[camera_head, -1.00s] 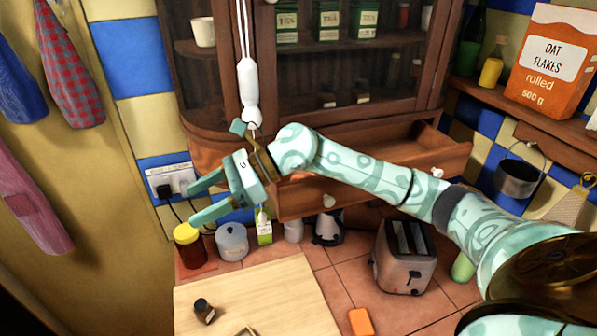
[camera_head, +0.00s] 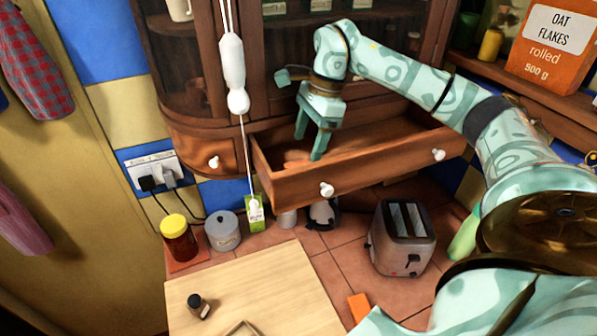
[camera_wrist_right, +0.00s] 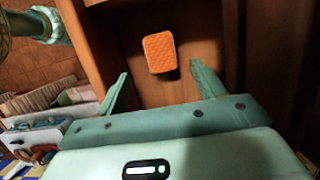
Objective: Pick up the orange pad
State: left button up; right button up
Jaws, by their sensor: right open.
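An orange textured pad (camera_wrist_right: 159,52) lies flat inside the open wooden drawer (camera_head: 375,175), near the middle of the right wrist view. In the head view an orange patch (camera_head: 297,155) in the drawer, near my right fingers, may be it. My right gripper (camera_head: 308,147) points down over the drawer's left part, open and empty. In the wrist view the open fingers (camera_wrist_right: 160,70) are on either side of the pad, with a gap to each side and apparently still above it. My left gripper is not in view.
A pull cord with white handle (camera_head: 237,85) hangs left of the gripper. Below stand a toaster (camera_head: 402,238), a yellow-lidded jar (camera_head: 178,240), a grey canister (camera_head: 222,232) and a light board (camera_head: 250,285). Another orange block (camera_head: 359,306) lies on the counter.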

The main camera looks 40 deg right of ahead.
aim_at(303, 159)
jog(key=shift+p+x, duration=0.45)
jog(key=shift+x, duration=2.75)
jog(key=shift+w+a, duration=0.1)
jog(key=shift+w, duration=0.05)
jog(key=c, duration=1.1)
jog(key=shift+o, duration=0.2)
jog(key=shift+r, duration=0.1)
jog(key=shift+d+r+b, duration=0.2)
jog(key=shift+r+b, duration=0.1)
jog(key=shift+b, duration=0.05)
notch_tip(303, 159, up, 10)
jog(key=s+d, duration=0.3)
jog(key=d, duration=0.6)
jog(key=s+d+p, duration=0.1)
jog(key=s+d, duration=0.2)
jog(key=d, duration=0.6)
jog(key=shift+d+r, duration=0.35)
jog(key=shift+r, duration=0.05)
jog(key=shift+o, duration=0.3)
